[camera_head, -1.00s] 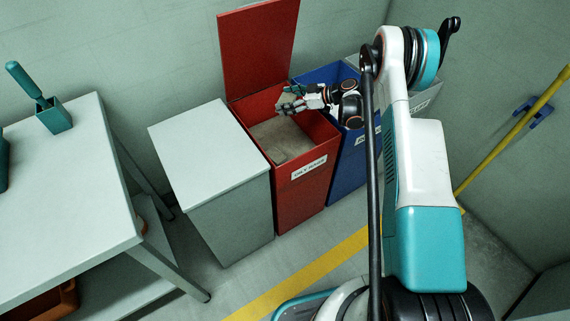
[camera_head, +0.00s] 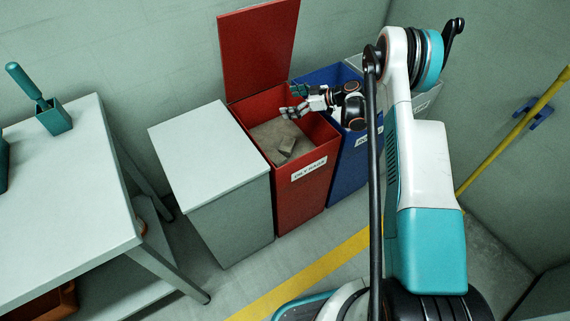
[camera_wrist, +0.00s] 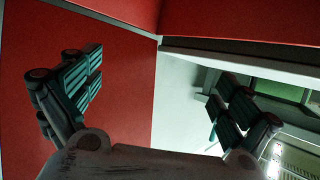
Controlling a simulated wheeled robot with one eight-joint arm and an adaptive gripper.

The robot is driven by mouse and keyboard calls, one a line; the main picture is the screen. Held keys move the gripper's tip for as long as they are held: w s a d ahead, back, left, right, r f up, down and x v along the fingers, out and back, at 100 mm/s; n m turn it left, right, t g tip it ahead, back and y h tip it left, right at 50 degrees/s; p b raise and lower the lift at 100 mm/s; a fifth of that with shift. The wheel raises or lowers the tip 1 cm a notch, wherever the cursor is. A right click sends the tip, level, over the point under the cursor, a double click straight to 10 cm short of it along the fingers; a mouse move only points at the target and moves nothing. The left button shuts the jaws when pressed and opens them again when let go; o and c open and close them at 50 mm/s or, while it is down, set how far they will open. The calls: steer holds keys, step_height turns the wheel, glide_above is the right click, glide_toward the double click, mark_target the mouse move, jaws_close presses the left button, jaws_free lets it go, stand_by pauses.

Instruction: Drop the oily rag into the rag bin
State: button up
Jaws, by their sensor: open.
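The rag bin (camera_head: 303,205) is red, labelled "OILY RAGS", and its lid (camera_head: 258,48) stands raised at the back. A small grey-brown piece, the oily rag (camera_head: 287,146), lies inside it on a beige-grey surface. My gripper (camera_head: 287,110) is above the bin's opening near its right side, apart from the rag. In the wrist view my gripper (camera_wrist: 155,100) has its two fingers spread wide with nothing between them. The rag does not show in the wrist view.
A grey closed bin (camera_head: 215,170) stands left of the red bin. A blue bin (camera_head: 348,165) stands close on its right, under my arm. A table (camera_head: 60,200) with a teal holder (camera_head: 54,118) is at the left. A yellow line (camera_head: 300,275) crosses the floor.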

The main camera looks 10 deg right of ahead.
steer(key=v, duration=1.1)
steer(key=shift+w+d+f, duration=0.1)
